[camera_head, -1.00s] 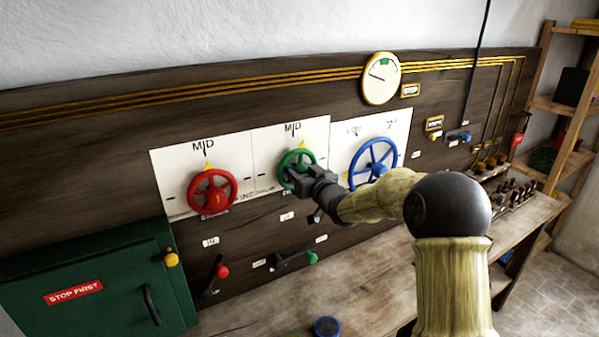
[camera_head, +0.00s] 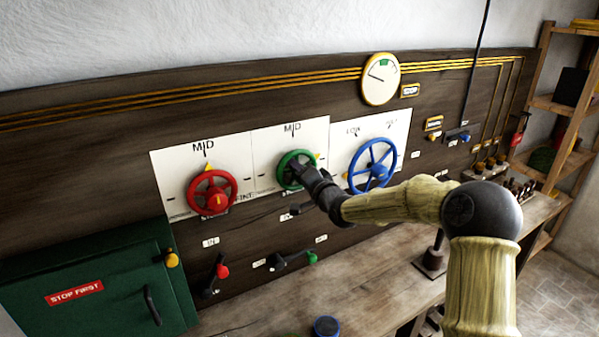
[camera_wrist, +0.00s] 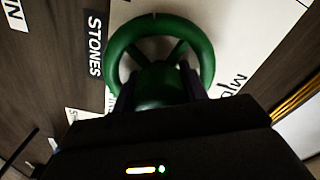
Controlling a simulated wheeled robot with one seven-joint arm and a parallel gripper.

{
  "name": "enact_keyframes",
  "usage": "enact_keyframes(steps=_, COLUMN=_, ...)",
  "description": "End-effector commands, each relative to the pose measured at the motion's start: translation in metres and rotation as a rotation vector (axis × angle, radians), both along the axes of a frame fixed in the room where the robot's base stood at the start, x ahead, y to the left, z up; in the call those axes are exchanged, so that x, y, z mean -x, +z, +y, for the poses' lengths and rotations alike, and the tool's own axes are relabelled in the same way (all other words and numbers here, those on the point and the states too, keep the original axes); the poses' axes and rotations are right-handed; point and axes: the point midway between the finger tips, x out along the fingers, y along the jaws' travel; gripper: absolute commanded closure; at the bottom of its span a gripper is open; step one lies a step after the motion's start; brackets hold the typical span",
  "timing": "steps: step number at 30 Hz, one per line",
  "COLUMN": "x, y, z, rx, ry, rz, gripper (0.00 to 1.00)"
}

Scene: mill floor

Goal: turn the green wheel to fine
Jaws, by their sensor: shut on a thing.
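The green wheel (camera_head: 281,166) is on a white panel (camera_head: 263,150) marked MID at the top, between a red wheel and a blue wheel. My gripper (camera_head: 302,172) is shut on the green wheel at its middle and covers its lower right part. A yellow pointer (camera_head: 317,156) shows at the wheel's right side, well clockwise of the MID mark. The label at the panel's lower right is hidden by my gripper. In the wrist view the green rim (camera_wrist: 206,62) arches above my gripper (camera_wrist: 158,92), with the hub between the fingers.
The red wheel (camera_head: 190,195) is close on the left, its pointer at MID. The blue wheel (camera_head: 351,172) is close on the right, behind my arm. Small levers (camera_head: 275,262) stick out below. A green cabinet (camera_head: 100,290) stands at lower left.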

Motion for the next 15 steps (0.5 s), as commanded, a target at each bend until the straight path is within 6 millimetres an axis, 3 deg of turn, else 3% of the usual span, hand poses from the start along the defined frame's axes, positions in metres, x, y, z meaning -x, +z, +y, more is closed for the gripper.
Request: enact_keyframes(steps=15, x=-0.0011, y=-0.0007, z=-0.0018, rx=-0.292, ry=-0.003, rz=0.195, gripper=0.80)
